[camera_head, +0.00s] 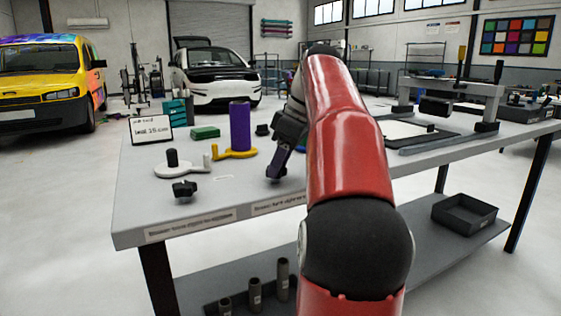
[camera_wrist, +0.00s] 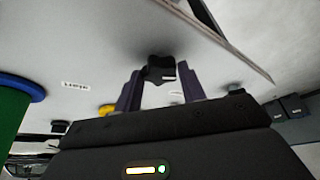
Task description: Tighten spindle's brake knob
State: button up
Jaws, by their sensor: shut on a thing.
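My gripper (camera_head: 278,170) is low over the bench near its front edge, right of the yellow-based spindle (camera_head: 236,153). In the wrist view its two dark purple fingers (camera_wrist: 160,85) are shut on a black lobed knob (camera_wrist: 160,66). The yellow spindle carries an upright purple roll (camera_head: 240,125). A white spindle (camera_head: 180,170) with a bare black post stands to its left, with a loose-looking black knob (camera_head: 184,189) in front. In the wrist view a green roll (camera_wrist: 12,120) stands on a blue base (camera_wrist: 25,87); my arm hides it in the head view.
A sign (camera_head: 152,129), a green box (camera_head: 205,132) and teal drawers (camera_head: 177,112) stand at the back left of the bench (camera_head: 140,215). A metal gantry (camera_head: 450,88) stands at the right. A black tray (camera_head: 464,212) and several tubes (camera_head: 282,280) are on the lower shelf.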

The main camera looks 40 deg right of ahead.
jog(key=m, duration=0.2)
jog(key=m+h, duration=0.2)
jog(key=m, duration=0.1)
jog(key=shift+a+r+m+t, duration=0.1)
jog(key=shift+a+m+t, duration=0.2)
jog(key=shift+t, duration=0.1)
jog(key=m+p, duration=0.1)
jog(key=m, duration=0.1)
jog(key=m+h+p, duration=0.1)
jog(key=m, duration=0.1)
jog(key=m+h, duration=0.1)
jog(key=m, duration=0.1)
jog(key=shift+a+g+p, duration=0.25)
jog(key=shift+g+p, duration=0.05)
jog(key=shift+p, duration=0.1)
jog(key=m+h, duration=0.1)
jog(key=m, duration=0.1)
jog(key=m+g+h+p, duration=0.1)
jog(key=m, duration=0.2)
jog(key=shift+w+a+m+p, duration=0.15)
jog(key=shift+w+m+p, duration=0.05)
jog(key=shift+m+p, duration=0.1)
jog(key=m+g, duration=0.1)
jog(key=m, duration=0.1)
jog(key=m+g, duration=0.1)
jog(key=m, duration=0.2)
jog(key=shift+w+h, duration=0.2)
jog(key=shift+h, duration=0.2)
jog(key=o, duration=1)
